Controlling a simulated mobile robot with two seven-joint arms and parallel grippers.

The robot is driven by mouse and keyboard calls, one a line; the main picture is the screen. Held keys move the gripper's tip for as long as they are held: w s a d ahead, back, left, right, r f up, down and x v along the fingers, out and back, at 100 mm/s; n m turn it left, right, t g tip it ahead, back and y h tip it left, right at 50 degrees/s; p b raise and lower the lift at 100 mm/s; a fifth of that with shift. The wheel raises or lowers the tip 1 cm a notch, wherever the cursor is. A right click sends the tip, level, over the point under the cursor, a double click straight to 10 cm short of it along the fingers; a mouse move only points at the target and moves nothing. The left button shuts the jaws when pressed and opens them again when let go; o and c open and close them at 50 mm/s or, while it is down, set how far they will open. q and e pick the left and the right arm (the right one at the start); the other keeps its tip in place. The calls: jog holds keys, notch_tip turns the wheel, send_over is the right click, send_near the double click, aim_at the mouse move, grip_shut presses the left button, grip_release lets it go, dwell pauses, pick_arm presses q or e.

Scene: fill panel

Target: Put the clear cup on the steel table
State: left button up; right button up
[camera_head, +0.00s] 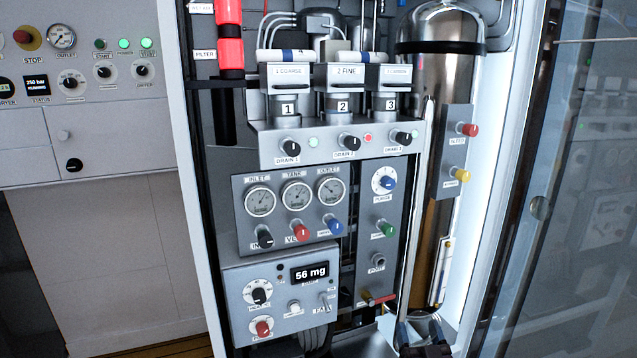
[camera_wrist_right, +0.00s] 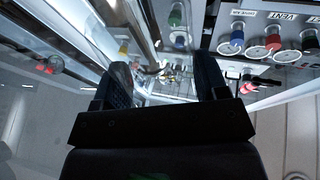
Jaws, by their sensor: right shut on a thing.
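My right gripper (camera_head: 420,332) is at the bottom of the head view, low in front of the open cabinet and just below the tall steel cylinder. Its two dark fingers stand apart. In the right wrist view, my right gripper (camera_wrist_right: 165,88) has its fingers on either side of a see-through thing, the clear cup (camera_wrist_right: 165,84), whose outline is hard to make out. A pale metal surface (camera_head: 386,328) lies beside the fingers at the cabinet's foot; I cannot tell whether it is the steel table. My left gripper is not in view.
The tall steel cylinder (camera_head: 438,80) stands at the cabinet's right. A gauge panel (camera_head: 290,240), a unit reading 56 mg (camera_head: 280,290) and a narrow valve panel (camera_head: 380,225) stand to the left. A red-handled valve (camera_head: 380,299) juts out near the gripper. A glass door (camera_head: 570,200) stands at the right.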

jog(key=shift+w+a+n+g+y, duration=0.2)
jog(key=shift+a+n+g+y, duration=0.1)
jog(key=shift+a+y, duration=0.3)
jog(key=shift+w+a+n+g+y, duration=0.2)
jog(key=shift+a+n+y, duration=0.1)
jog(key=shift+a+y, duration=0.25)
jog(key=s+a+r+n+g+y+p, duration=0.15)
jog(key=s+a+r+p, duration=0.35)
jog(key=s+r, duration=0.75)
pick_arm(q)
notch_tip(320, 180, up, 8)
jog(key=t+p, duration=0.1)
jog(key=p, duration=0.2)
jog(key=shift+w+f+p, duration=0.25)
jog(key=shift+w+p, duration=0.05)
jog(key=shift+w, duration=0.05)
pick_arm(e)
jog(key=s+d+r+m+h, duration=0.1)
jog(key=s+d+r+h, duration=0.1)
jog(key=s, duration=0.4)
jog(key=s+d+r+m+g+h, duration=0.1)
jog(key=s+d+r+m+h, duration=0.1)
jog(key=s, duration=0.5)
jog(key=shift+d+r+h, duration=0.45)
jog(key=shift+d+h, duration=0.05)
jog(key=shift+d, duration=0.75)
